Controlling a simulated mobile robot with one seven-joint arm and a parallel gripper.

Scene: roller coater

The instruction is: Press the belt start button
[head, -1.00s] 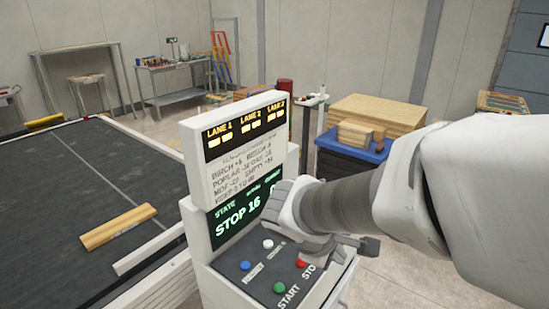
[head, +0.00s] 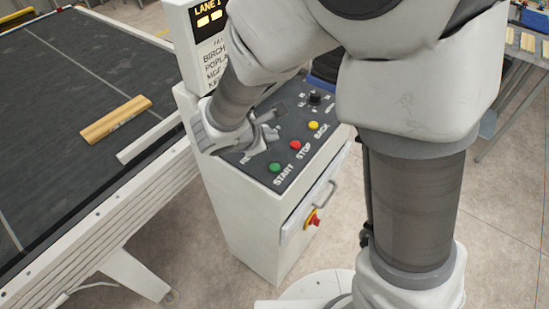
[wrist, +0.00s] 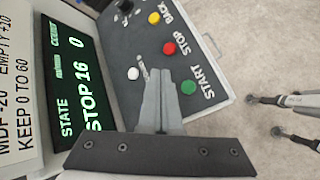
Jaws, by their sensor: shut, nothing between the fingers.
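The green START button (head: 275,168) is on the sloping dark panel of the white control cabinet, nearest the front edge. It also shows in the wrist view (wrist: 188,87), just right of my fingertips. My gripper (wrist: 165,80) is shut and empty, with its tips over the panel between the white button (wrist: 133,73) and the green one. In the head view my gripper (head: 265,138) is low over the panel, behind the green button. I cannot tell whether it touches the panel. The display (wrist: 75,85) reads STOP, 16 and 0.
The red STOP button (head: 294,144), yellow BACK button (head: 313,125) and black knob (head: 315,98) line the panel. The belt (head: 60,75) at left carries a wooden board (head: 115,118). Floor in front is clear.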

